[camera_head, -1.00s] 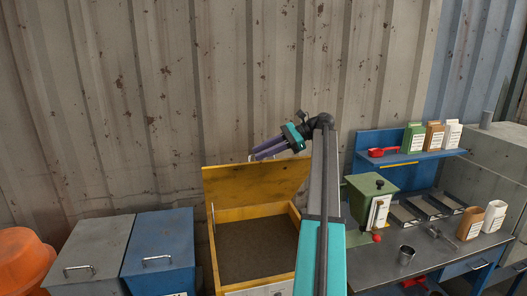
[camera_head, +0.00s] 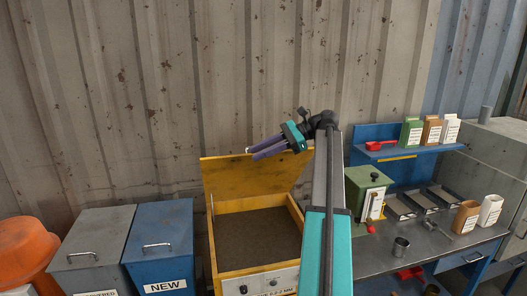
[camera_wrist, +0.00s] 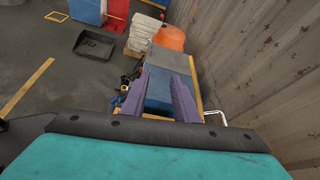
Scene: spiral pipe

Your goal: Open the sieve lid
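The sieve is a yellow wooden box (camera_head: 228,264) in the head view, with a dark brown bed inside. Its yellow lid (camera_head: 235,180) stands raised at the back, leaving the box open. My gripper (camera_head: 250,153) is at the lid's top edge, its purple fingers pointing left. In the wrist view the two fingers (camera_wrist: 163,95) are spread apart with nothing held between them. A pale metal handle (camera_wrist: 216,114) and a yellow edge lie just right of the fingers there. Whether the fingers touch the lid is not clear.
A grey bin (camera_head: 97,240) and a blue bin (camera_head: 160,235) stand left of the sieve, with an orange container (camera_head: 28,248) beyond. A workbench with a green grinder (camera_head: 366,190) and trays is on the right. A corrugated wall is close behind.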

